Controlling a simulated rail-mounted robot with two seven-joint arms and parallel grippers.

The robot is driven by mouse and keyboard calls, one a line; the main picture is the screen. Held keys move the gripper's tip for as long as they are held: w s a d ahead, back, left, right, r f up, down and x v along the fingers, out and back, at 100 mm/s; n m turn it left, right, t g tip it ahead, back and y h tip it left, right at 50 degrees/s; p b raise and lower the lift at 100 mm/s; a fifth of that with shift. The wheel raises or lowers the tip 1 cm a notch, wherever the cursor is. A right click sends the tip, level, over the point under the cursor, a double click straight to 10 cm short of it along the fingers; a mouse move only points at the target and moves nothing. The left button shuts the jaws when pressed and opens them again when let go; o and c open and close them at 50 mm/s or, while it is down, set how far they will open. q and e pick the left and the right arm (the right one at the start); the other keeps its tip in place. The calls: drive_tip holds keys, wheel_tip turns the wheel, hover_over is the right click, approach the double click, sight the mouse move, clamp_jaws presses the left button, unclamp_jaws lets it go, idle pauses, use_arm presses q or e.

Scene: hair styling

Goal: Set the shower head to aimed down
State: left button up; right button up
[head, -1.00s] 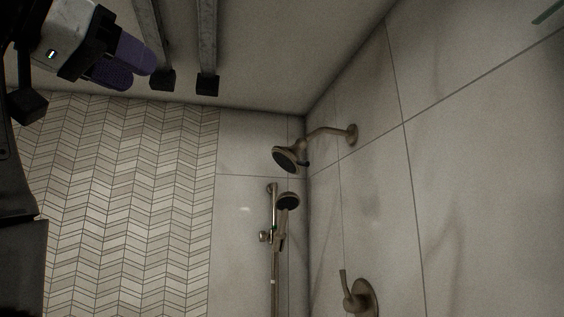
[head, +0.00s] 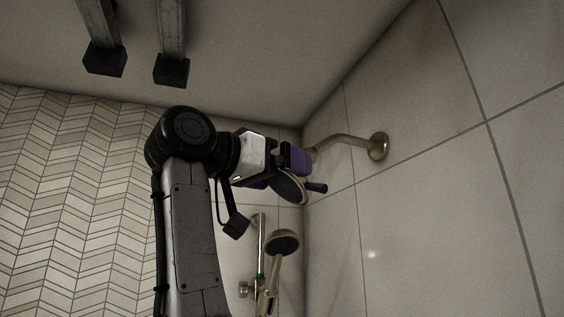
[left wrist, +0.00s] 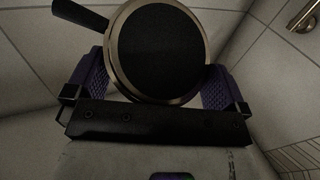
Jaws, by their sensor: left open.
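The wall shower head (head: 290,190) is a round bronze head with a dark face and a small dark lever. It hangs on a bent shower arm (head: 345,139) from the right wall, its face tilted down and to the left. My left gripper (head: 296,160), with purple finger pads, is open at the shower head and hides part of it. In the left wrist view the dark round face of the shower head (left wrist: 158,52) sits between the two open fingers. I cannot tell whether a pad touches it. My right gripper is not in view.
A hand shower (head: 281,243) on a slide bar (head: 260,262) is on the back wall just below my left gripper. The tiled right wall (head: 430,190) and the corner are close to the shower head. The ceiling (head: 270,60) is above.

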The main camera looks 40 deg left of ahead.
use_arm(q)
drive_tip(key=shift+w+d, duration=0.15)
drive_tip(key=shift+w, duration=0.4)
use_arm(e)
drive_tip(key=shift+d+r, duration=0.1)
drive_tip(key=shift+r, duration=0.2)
